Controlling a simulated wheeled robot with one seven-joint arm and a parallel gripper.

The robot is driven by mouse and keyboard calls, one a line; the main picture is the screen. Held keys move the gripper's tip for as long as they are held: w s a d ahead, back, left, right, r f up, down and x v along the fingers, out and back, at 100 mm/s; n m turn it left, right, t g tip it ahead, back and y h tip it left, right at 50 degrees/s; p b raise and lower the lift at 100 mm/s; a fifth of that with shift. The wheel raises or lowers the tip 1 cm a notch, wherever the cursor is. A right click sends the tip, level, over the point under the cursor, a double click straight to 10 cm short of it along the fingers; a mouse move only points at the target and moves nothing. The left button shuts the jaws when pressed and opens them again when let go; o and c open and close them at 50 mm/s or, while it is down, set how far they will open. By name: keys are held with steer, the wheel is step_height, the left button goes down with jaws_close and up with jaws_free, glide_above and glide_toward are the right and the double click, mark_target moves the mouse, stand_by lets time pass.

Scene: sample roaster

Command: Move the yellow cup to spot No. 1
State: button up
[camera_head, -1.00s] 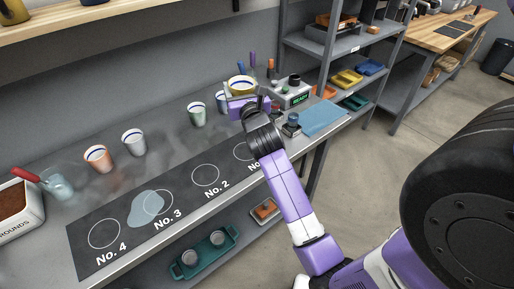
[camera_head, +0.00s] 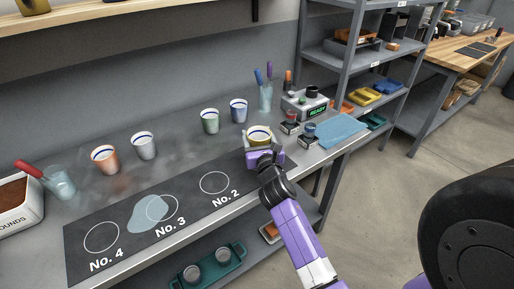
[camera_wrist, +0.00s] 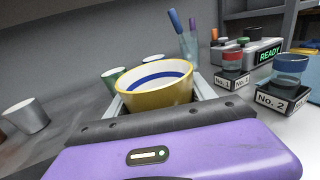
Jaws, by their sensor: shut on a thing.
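The yellow cup (camera_head: 259,137) has a white inside with a blue band, and stands upright between the fingers of my gripper (camera_head: 260,143). In the wrist view the yellow cup (camera_wrist: 158,97) fills the space between the pale fingers, and my gripper (camera_wrist: 160,100) is shut on it. The cup is at the right end of the dark numbered mat (camera_head: 190,222). The No. 1 circle and its label are hidden behind my gripper and wrist. I cannot tell whether the cup touches the mat. The No. 2 circle (camera_head: 214,182) is bare.
A green cup (camera_head: 210,121) and a blue cup (camera_head: 238,110) stand behind. White (camera_head: 144,146) and orange (camera_head: 105,159) cups stand farther left. Small labelled jars (camera_head: 309,133) and a READY device (camera_head: 305,105) are to the right. A puddle (camera_head: 148,213) lies near No. 3.

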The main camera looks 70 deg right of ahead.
steer(key=shift+f+b, duration=1.05)
steer(key=shift+f, duration=0.8)
steer(key=shift+f, duration=0.2)
steer(key=o, duration=1.6)
steer(key=shift+r, duration=0.2)
steer(key=b+v, duration=0.1)
steer(key=v, duration=1.1)
